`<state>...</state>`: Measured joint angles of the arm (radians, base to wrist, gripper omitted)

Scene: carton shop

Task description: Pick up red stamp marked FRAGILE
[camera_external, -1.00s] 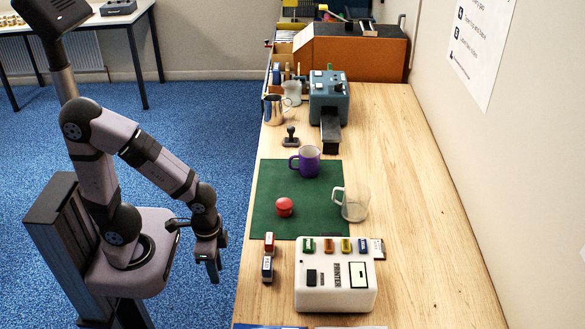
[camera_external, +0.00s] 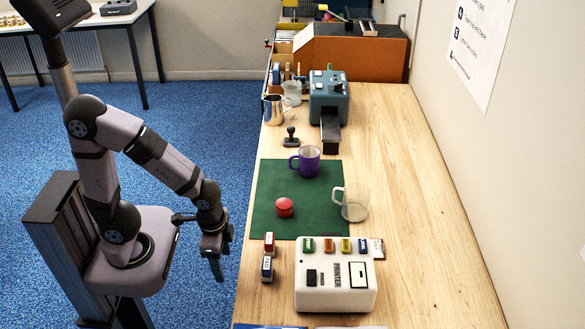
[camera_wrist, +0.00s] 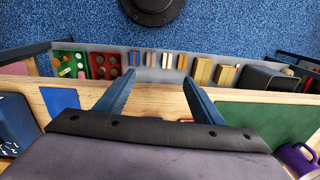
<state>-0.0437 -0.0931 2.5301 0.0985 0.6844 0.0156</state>
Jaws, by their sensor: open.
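A red stamp (camera_external: 269,243) with a white label stands near the table's left edge, just below the green mat in the outside view. Its lettering is too small to read. A blue stamp (camera_external: 267,269) stands right in front of it. My gripper (camera_external: 216,267) hangs open and empty, pointing down, left of these stamps and off the table's edge. In the wrist view my two fingers (camera_wrist: 158,95) are spread wide with nothing between them. The red stamp cannot be made out clearly there.
A white printer (camera_external: 336,292) carries several coloured stamps to the right. Trays and blocks (camera_wrist: 100,65) line the table's side in the wrist view.

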